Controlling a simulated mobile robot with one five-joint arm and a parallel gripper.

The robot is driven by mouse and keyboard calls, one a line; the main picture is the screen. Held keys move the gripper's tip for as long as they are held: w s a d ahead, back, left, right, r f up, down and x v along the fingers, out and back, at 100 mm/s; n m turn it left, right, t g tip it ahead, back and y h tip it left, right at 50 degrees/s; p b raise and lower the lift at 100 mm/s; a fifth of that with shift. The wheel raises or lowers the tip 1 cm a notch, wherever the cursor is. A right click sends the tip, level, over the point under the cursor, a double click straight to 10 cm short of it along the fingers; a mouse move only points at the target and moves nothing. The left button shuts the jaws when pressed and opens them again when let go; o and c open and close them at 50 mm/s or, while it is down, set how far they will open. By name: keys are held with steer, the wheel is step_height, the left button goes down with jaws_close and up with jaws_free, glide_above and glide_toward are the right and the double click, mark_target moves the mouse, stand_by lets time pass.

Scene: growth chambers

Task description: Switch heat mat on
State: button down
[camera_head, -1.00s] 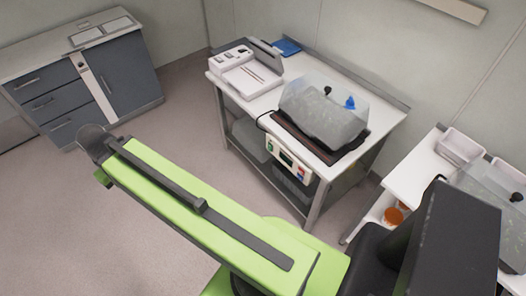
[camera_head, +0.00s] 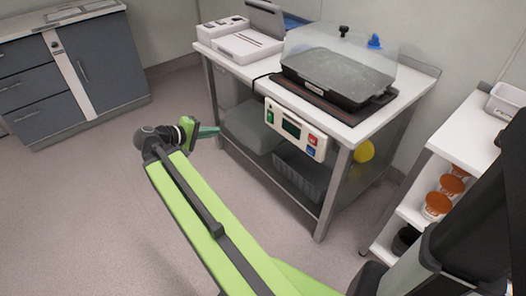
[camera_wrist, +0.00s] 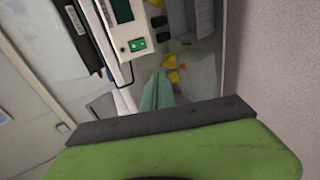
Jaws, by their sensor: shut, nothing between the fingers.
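The heat mat (camera_head: 305,92) is a dark flat pad on the steel table, under a black tray with a clear domed lid (camera_head: 345,50). A white control box (camera_head: 296,130) hangs at the table's front edge. It has a green switch (camera_head: 270,116) at its left end, a dark screen, and red and blue buttons at its right end. My gripper (camera_head: 215,132) has teal fingers, shut and empty, left of the box and apart from it. In the wrist view the shut fingers (camera_wrist: 158,88) point toward the table, with the green switch (camera_wrist: 137,44) above them.
A white device (camera_head: 240,45) stands on the table's left. Grey bins (camera_head: 255,130) sit on the shelf below. A yellow object (camera_head: 364,151) shows beside the table's right leg. A white shelf with orange-lidded jars (camera_head: 437,205) stands at right. Floor left of the table is clear.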

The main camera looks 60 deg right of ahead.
mark_target(269, 121)
steer(key=s+d+f+g+h+b, duration=0.2)
steer(key=s+d+f+h+b, duration=0.1)
steer(key=d+b, duration=0.3)
steer(key=shift+s+d+f+m+b, duration=0.3)
steer(key=shift+s+f+b, duration=0.2)
steer(key=shift+f+b, duration=0.45)
steer(key=shift+r, duration=0.15)
steer(key=b+x, duration=0.2)
steer(key=x, duration=1.2)
steer(key=shift+r, duration=0.2)
